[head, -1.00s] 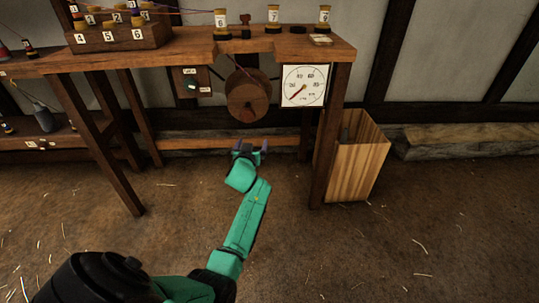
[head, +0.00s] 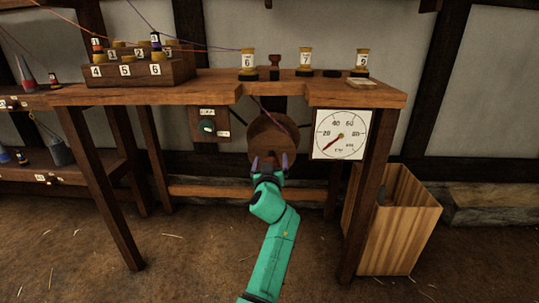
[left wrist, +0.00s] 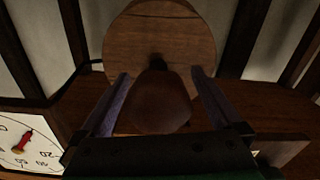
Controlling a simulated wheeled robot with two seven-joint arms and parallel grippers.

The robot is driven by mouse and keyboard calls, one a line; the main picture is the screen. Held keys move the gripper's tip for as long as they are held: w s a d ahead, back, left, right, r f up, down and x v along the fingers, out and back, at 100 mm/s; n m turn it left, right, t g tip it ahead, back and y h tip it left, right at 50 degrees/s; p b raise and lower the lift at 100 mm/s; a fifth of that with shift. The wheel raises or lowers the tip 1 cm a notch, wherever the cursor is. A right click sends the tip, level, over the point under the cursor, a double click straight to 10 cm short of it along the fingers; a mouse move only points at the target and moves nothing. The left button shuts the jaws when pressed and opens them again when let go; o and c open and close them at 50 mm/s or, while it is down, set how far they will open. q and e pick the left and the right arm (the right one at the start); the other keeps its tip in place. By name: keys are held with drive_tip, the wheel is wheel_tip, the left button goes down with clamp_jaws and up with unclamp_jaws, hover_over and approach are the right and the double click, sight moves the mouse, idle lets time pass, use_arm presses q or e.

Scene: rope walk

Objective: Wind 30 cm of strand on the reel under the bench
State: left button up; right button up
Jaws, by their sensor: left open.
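The reel (head: 273,135), a round wooden disc, hangs under the front of the bench (head: 330,91). A thin purple strand runs down to it. My left gripper (head: 270,161) is open at the reel's lower edge. In the left wrist view, the reel's face (left wrist: 196,38) fills the top middle, and a rounded brown handle (left wrist: 162,102) stands between the open fingers of the left gripper (left wrist: 159,74); I cannot tell if they touch it. The white dial (head: 341,134) right of the reel has its red needle near the low end. My right gripper is not in view.
Numbered spools and a stepped rack (head: 136,74) stand on the bench. A wooden bin (head: 405,225) stands by the right leg. A crossbar (head: 215,191) runs low behind the gripper.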

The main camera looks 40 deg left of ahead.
use_arm(q)
drive_tip(key=shift+w, duration=0.15)
drive_tip(key=shift+r, duration=0.15)
drive_tip(key=c, duration=1.4)
drive_tip(key=shift+m, duration=0.4)
